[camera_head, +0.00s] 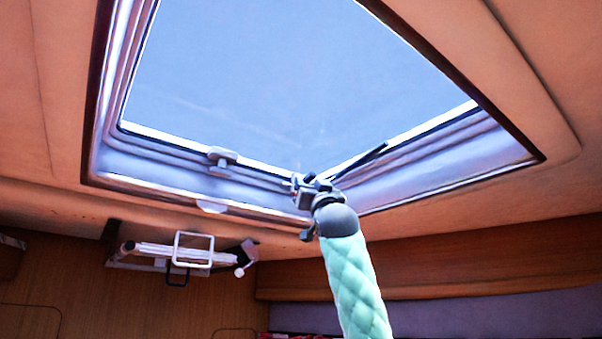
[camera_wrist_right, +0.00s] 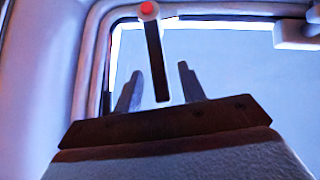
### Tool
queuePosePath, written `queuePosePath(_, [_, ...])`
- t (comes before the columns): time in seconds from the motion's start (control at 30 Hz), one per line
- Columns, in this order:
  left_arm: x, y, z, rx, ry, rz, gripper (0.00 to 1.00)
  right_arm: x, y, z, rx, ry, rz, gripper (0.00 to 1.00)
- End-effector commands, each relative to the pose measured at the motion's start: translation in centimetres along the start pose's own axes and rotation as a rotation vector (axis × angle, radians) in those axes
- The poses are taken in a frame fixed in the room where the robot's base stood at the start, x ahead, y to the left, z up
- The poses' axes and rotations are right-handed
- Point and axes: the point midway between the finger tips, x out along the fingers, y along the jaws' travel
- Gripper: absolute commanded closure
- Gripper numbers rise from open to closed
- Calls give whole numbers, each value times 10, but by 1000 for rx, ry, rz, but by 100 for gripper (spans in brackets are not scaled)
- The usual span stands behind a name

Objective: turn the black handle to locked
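The black handle (camera_head: 360,160) is a thin dark bar slanting up and right from near my right gripper, at the near right corner of the roof hatch in the head view. In the right wrist view, the black handle (camera_wrist_right: 156,62) hangs down from a pale pivot with a red dot (camera_wrist_right: 148,9). My right gripper (camera_wrist_right: 159,72) is open, with one grey finger on each side of the bar's lower end and visible gaps to both. In the head view, the right gripper (camera_head: 309,184) is small beneath the hatch frame. My left gripper is not in view.
The hatch frame (camera_head: 155,184) surrounds a pale window pane (camera_head: 270,85) in the ceiling. A grey catch (camera_head: 222,158) sits on the frame left of my gripper. A white folded rack (camera_head: 170,254) is on the wooden wall at lower left. Space below the hatch looks clear.

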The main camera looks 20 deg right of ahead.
Motion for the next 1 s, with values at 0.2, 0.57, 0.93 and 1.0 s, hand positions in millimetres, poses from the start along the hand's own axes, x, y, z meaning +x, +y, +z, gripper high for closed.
queuePosePath(0.2, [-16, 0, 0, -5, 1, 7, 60, 22, 0, -1, 0, -1, 0, 60])
queuePosePath(0.57, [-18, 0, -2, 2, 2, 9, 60, 27, 0, 1, 0, -1, 0, 60])
queuePosePath(0.93, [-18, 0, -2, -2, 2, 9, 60, 27, 0, 1, 0, -1, 0, 100])
queuePosePath(1.0, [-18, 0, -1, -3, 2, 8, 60, 27, 0, 1, 0, -1, 0, 100])
